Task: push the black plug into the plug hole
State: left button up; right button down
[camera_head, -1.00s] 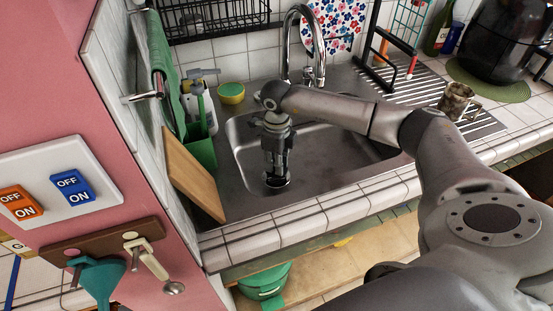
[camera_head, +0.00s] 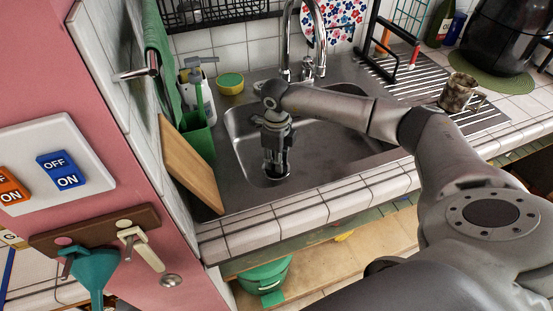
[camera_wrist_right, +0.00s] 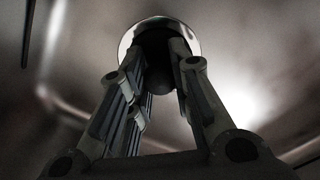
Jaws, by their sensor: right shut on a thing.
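My right gripper (camera_head: 276,172) points straight down into the left part of the steel sink basin (camera_head: 335,150), low over the plug hole. In the right wrist view my right gripper (camera_wrist_right: 164,50) has its two fingers close together on a dark, rounded thing (camera_wrist_right: 190,72), which I take to be the black plug. The shiny metal rim of the plug hole (camera_wrist_right: 183,24) arcs around the fingertips. The inside of the hole is dark and mostly hidden by the fingers. I cannot tell how deep the plug sits. My left gripper is not in view.
A chrome tap (camera_head: 319,30) arches behind the basin. A wooden board (camera_head: 190,163) and a green holder (camera_head: 199,140) stand at the basin's left. A mug (camera_head: 458,92) stands on the ribbed drainer at the right. The tiled front edge (camera_head: 325,200) borders the sink.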

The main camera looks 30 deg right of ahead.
jog(key=shift+f, duration=0.3)
jog(key=c, duration=1.2)
grip_release()
jog(key=shift+c, duration=0.2)
notch_tip(320, 180, up, 12)
